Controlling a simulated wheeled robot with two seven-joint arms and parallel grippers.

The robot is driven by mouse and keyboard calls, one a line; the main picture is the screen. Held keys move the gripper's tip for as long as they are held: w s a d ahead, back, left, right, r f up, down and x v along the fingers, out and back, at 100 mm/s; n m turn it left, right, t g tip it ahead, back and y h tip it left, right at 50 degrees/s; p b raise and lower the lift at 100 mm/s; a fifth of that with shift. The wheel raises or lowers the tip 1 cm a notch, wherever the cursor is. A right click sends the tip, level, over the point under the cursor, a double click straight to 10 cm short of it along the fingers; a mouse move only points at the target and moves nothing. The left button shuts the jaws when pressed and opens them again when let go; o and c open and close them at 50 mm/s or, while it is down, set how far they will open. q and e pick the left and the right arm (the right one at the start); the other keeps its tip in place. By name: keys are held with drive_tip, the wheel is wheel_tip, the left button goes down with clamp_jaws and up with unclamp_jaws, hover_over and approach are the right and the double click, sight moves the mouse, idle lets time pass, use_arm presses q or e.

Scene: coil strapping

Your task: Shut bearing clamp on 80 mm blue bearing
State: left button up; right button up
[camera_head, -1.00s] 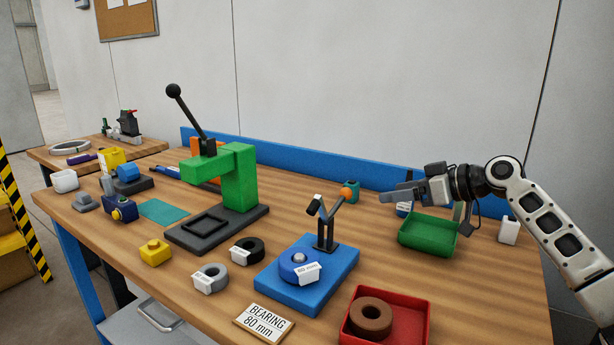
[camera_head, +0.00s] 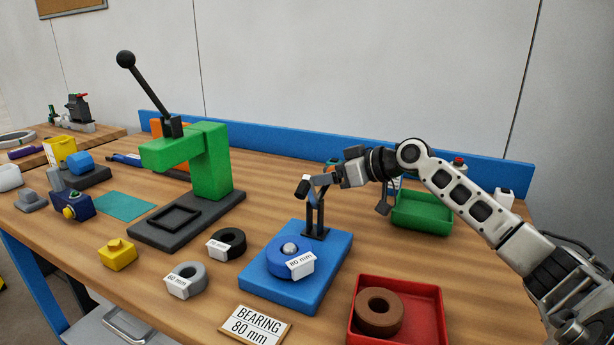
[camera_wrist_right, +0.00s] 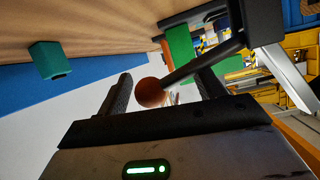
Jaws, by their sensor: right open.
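The 80 mm blue bearing (camera_head: 283,262) lies flat on the blue fixture plate (camera_head: 328,266), with a white "80 mm" tag at its front. The bearing clamp (camera_head: 315,218) stands behind it on the plate, its arm raised and its pad (camera_head: 303,187) up clear of the bearing. My right gripper (camera_head: 330,181) is at the clamp's lever, open. In the right wrist view the lever's orange ball knob (camera_wrist_right: 150,93) shows between the spread fingers of this gripper (camera_wrist_right: 163,82). Whether a finger touches it I cannot tell. In the head view the gripper hides the knob. My left gripper is out of view.
A red tray (camera_head: 425,297) with a brown ring (camera_head: 379,311) is at front right, and a green tray (camera_head: 422,213) lies under my right forearm. A green press (camera_head: 205,165) stands left. Grey (camera_head: 191,277) and black (camera_head: 230,243) bearings lie left of the plate.

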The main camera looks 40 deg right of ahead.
drive_tip(key=shift+w+a+f, duration=0.1)
drive_tip(key=shift+w+a, duration=0.05)
drive_tip(key=shift+w, duration=0.15)
